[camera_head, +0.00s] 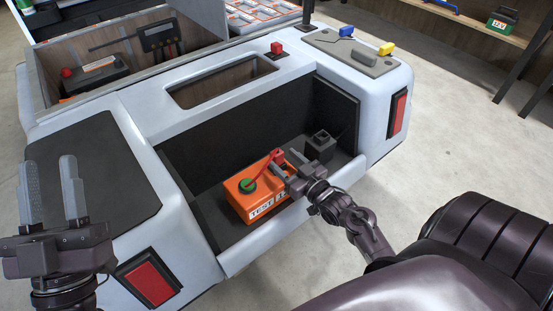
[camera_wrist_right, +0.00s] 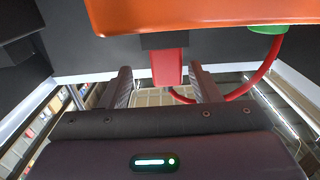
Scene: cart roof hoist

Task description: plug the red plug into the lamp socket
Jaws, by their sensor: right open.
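The red plug (camera_head: 277,155) stands at the far right corner of the orange TEST box (camera_head: 262,205). A red cable runs from it to a green knob (camera_head: 247,186) on the box. My right gripper (camera_head: 287,172) is beside the plug. In the right wrist view its fingers (camera_wrist_right: 164,80) are open, with the red plug (camera_wrist_right: 169,66) between their tips and gaps at both sides. A small dark box (camera_head: 320,146) stands right of the orange box; it may be the lamp socket, but I cannot tell. My left gripper (camera_head: 54,190) is open and empty.
The orange box sits in the cart's dark recess, behind a white front lip (camera_head: 240,260). A red lamp (camera_head: 398,112) is on the right corner, another (camera_head: 150,279) on the left. A red switch (camera_head: 277,49) stands on the cart top. Floor at right is partly free.

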